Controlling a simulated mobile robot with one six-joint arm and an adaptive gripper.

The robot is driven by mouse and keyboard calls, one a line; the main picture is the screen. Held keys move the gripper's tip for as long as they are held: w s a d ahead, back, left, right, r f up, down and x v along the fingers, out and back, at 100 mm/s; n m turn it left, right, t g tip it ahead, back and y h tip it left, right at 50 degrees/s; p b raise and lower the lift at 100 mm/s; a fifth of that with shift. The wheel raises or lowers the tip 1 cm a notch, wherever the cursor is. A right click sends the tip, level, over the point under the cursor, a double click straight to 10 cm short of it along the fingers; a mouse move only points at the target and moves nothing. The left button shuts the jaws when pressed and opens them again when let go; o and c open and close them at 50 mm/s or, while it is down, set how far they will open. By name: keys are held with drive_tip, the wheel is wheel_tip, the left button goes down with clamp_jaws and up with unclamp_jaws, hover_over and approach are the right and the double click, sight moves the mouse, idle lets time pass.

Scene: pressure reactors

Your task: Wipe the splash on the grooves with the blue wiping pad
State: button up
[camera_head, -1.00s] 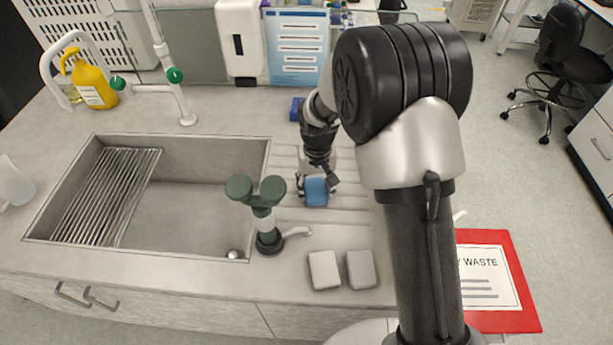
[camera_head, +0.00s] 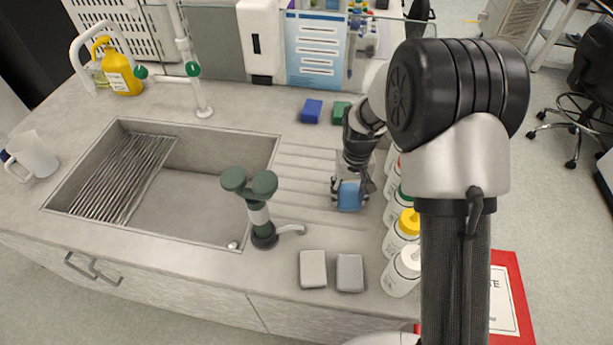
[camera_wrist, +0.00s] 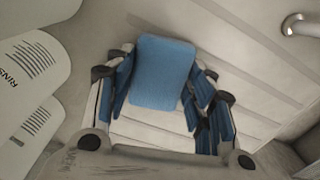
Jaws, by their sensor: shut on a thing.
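My gripper (camera_head: 350,182) is shut on the blue wiping pad (camera_head: 349,197) over the right part of the grooves (camera_head: 305,180). In the wrist view the blue pad (camera_wrist: 161,72) sits between the blue-lined fingers. The grooves (camera_wrist: 235,60) run as pale ridges around it in that view. I cannot tell whether the pad touches the surface. I do not make out the splash in either view; the pad, the gripper or the arm may hide it.
Several white bottles (camera_head: 402,270) stand in a row right of the grooves, close to my gripper. Two grey blocks (camera_head: 313,269) lie in front. The green-handled tap (camera_head: 260,215) and sink (camera_head: 180,200) are to the left. Blue (camera_head: 311,111) and green (camera_head: 340,112) blocks lie behind.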

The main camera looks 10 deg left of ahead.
drive_tip(key=shift+d, duration=0.4)
wheel_tip(320, 180, up, 8)
drive_tip(key=p, duration=0.5)
drive_tip(key=shift+r+p, duration=0.1)
drive_tip(key=shift+p, duration=0.2)
